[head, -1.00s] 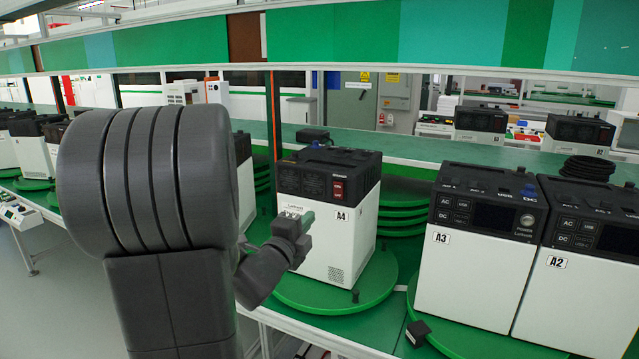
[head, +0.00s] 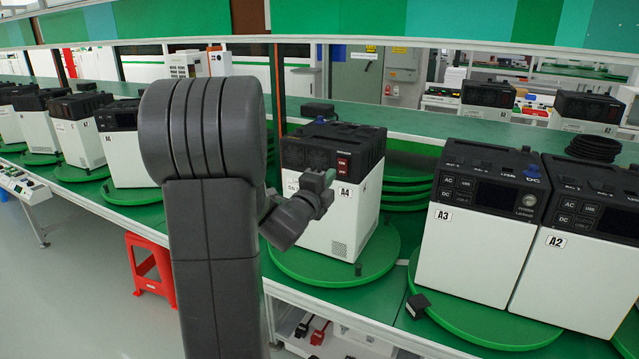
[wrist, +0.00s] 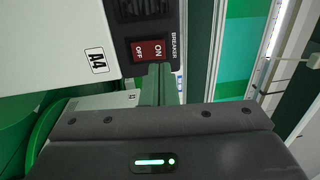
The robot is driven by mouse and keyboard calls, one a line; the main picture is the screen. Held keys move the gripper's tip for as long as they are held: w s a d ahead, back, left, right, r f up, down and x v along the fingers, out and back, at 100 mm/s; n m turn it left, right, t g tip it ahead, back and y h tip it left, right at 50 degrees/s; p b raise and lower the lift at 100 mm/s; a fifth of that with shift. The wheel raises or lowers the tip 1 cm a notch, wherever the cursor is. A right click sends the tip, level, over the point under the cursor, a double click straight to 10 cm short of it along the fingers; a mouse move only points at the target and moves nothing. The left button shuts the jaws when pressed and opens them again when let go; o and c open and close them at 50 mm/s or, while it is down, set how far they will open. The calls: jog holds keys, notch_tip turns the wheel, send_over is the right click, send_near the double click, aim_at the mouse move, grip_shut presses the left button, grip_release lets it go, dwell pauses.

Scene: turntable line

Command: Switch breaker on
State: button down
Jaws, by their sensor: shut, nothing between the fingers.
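The breaker is a red rocker switch (head: 343,165) on the dark upper front of the white unit A4 (head: 358,215). In the wrist view the red rocker (wrist: 149,51) shows ON and OFF lettering, with the word BREAKER beside it. My gripper (head: 326,178) is shut and empty, just left of and below the switch in the head view. In the wrist view its greenish fingertips (wrist: 158,70) are close to the ON end. I cannot tell whether they touch it. Part of A4's front is hidden behind my gripper. The rocker's tilt is unclear.
A4 stands on a green turntable (head: 378,262). Units A3 (head: 455,255) and A2 (head: 560,275) stand to the right. More units (head: 75,140) line the bench at left. A red stool (head: 150,265) is on the floor. A green shelf panel (head: 400,20) spans overhead.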

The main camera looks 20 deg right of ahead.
aim_at(342, 162)
jog(key=p+x, duration=0.1)
jog(key=x, duration=0.4)
jog(key=shift+r, duration=0.1)
jog(key=shift+w, duration=0.1)
jog(key=shift+d, duration=0.1)
jog(key=shift+w, duration=0.1)
dwell(0.4)
